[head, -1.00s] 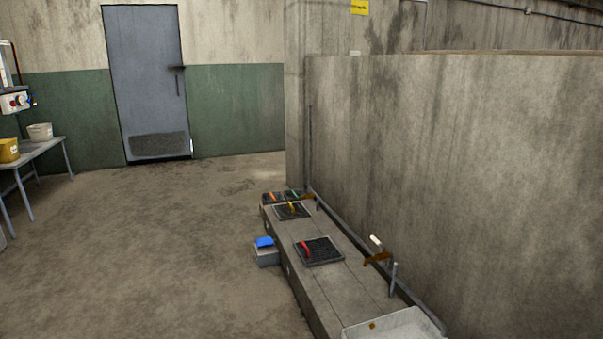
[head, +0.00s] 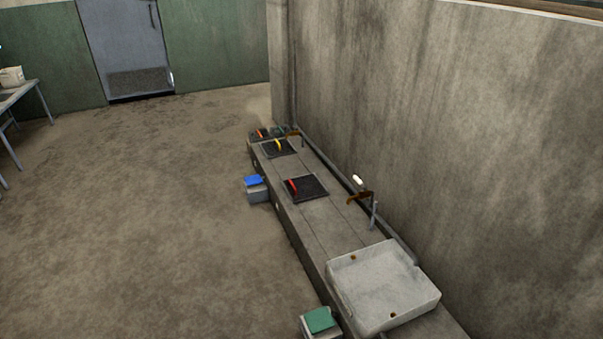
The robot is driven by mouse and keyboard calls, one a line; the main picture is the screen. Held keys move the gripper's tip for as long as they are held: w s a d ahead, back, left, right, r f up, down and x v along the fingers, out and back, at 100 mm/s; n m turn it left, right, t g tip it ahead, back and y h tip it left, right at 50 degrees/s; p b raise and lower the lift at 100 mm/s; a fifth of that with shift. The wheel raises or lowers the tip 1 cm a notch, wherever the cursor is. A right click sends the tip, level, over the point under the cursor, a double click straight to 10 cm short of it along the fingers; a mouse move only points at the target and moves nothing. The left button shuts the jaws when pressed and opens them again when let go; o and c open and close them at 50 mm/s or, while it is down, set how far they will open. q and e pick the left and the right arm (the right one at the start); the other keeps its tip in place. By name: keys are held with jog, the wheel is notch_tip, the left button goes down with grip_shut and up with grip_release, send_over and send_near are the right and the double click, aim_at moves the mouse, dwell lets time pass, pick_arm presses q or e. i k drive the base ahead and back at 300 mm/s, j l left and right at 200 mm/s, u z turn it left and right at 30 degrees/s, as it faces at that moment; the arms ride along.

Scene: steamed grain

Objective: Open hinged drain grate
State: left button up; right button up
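A dark square grate (head: 306,188) with a red handle (head: 292,187) lies flat in the top of a long low concrete plinth. A second dark grate (head: 278,149) with a yellow handle (head: 278,143) lies farther along it. At the far end are more small dark panels (head: 262,134), one with an orange-red bar; they are too small to make out well. The grates look closed. Neither of my grippers is in the head view.
The plinth (head: 318,225) runs along a concrete wall. A pale tray-like basin (head: 382,285) sits on its near end. A blue-topped box (head: 255,188) and a green-topped box (head: 320,322) stand at its left side. A brown tap-like fitting (head: 360,196) is near the wall. Open floor (head: 150,220) lies left.

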aim_at(291, 183)
jog(key=k+j, duration=0.2)
jog(key=j, duration=0.2)
jog(key=k+j, duration=0.2)
jog(key=j, duration=0.25)
jog(key=k+j, duration=0.2)
jog(key=j, duration=0.2)
jog(key=k+j+z, duration=0.1)
jog(key=k+j, duration=0.15)
jog(key=j, duration=0.15)
jog(key=i+j, duration=0.1)
jog(key=j, duration=0.3)
jog(key=i+j+z, duration=0.1)
jog(key=j, duration=0.3)
jog(key=i+j, duration=0.1)
jog(key=j, duration=0.3)
jog(key=i+j, duration=0.1)
jog(key=j, duration=0.3)
jog(key=i+j+z, duration=0.3)
jog(key=i+j, duration=1.4)
